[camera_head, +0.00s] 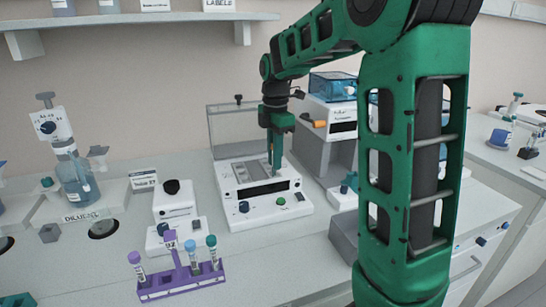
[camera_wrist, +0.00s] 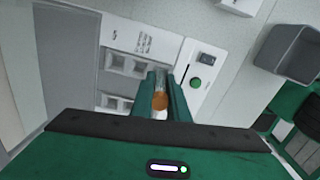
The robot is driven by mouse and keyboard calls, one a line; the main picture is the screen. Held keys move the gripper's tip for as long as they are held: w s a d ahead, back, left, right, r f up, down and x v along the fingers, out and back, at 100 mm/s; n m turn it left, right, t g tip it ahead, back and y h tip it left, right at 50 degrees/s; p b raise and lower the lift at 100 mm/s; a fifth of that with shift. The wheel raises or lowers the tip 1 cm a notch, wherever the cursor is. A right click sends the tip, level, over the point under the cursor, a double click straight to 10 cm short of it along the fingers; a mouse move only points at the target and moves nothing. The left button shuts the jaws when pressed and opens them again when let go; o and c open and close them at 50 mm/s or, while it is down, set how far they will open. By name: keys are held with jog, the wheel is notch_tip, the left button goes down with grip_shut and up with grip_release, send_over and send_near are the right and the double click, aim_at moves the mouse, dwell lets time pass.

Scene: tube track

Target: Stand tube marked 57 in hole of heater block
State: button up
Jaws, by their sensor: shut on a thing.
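The heater block (camera_head: 265,213) is a white device with a blue knob, a green button and a grey top with openings, its clear lid (camera_head: 238,130) raised behind it. My gripper (camera_head: 275,160) points down over its top. In the wrist view my gripper (camera_wrist: 160,88) is shut on a tube (camera_wrist: 160,101), of which an orange-brown end shows between the fingers. The heater block (camera_wrist: 208,62) lies below with several square openings to the left of the fingers. No number is readable on the held tube. Whether its lower end is inside a hole cannot be told.
A purple rack (camera_head: 182,284) at the front holds three tubes with purple, blue and teal caps. A small white device (camera_head: 175,205) stands left of the heater block. A grey bin (camera_head: 344,238) is to its right, also in the wrist view (camera_wrist: 289,52).

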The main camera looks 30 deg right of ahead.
jog(key=shift+f, duration=0.2)
jog(key=o, duration=0.9)
jog(key=shift+c, duration=0.2)
jog(key=shift+r, duration=0.1)
notch_tip(320, 180, up, 10)
jog(key=shift+w+r, duration=0.1)
jog(key=shift+r, duration=0.15)
dwell(0.8)
